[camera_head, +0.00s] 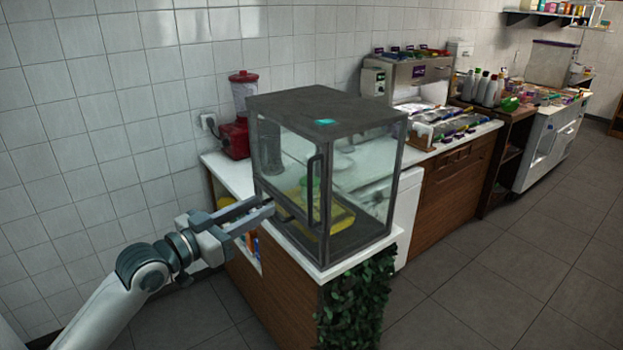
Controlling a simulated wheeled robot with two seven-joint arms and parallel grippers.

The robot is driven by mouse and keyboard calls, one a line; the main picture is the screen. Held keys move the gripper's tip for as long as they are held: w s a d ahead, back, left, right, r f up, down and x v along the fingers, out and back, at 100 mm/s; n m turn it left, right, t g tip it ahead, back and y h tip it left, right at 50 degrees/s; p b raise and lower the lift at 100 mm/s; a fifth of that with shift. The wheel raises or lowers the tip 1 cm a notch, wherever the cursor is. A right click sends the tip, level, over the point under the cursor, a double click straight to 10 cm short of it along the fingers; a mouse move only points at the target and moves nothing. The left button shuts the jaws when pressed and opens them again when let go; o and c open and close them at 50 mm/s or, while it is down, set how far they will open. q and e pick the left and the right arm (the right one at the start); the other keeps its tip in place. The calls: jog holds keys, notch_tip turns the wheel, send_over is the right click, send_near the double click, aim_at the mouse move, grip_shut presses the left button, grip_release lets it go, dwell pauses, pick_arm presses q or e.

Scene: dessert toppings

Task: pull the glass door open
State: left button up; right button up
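A dark-framed glass cabinet (345,112) stands on the corner of the white counter. Its glass door (285,150) is on the side facing my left arm, with a dark vertical handle (314,190) near the right edge. The door looks closed against the frame. Yellow items (332,215) and a green one show inside through the glass. My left gripper (266,206) is open and empty, its two fingers pointing right toward the lower part of the door, left of and below the handle. I cannot tell whether a fingertip touches the glass. My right gripper is not in view.
A red blender (237,138) stands on the counter (222,170) behind the cabinet. A topping station (420,75) and bottles (482,88) are farther right. Green foliage (357,300) covers the counter's near end. The tiled floor (480,290) at right is clear.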

pick_arm(q)
jog(key=p, duration=0.6)
send_near(309, 180)
jog(key=x, duration=0.9)
jog(key=shift+w+d, duration=0.15)
jog(key=shift+w, duration=0.05)
jog(key=shift+w+d+f, duration=0.1)
jog(key=shift+w+d, duration=0.25)
jog(key=shift+w, duration=0.05)
grip_shut()
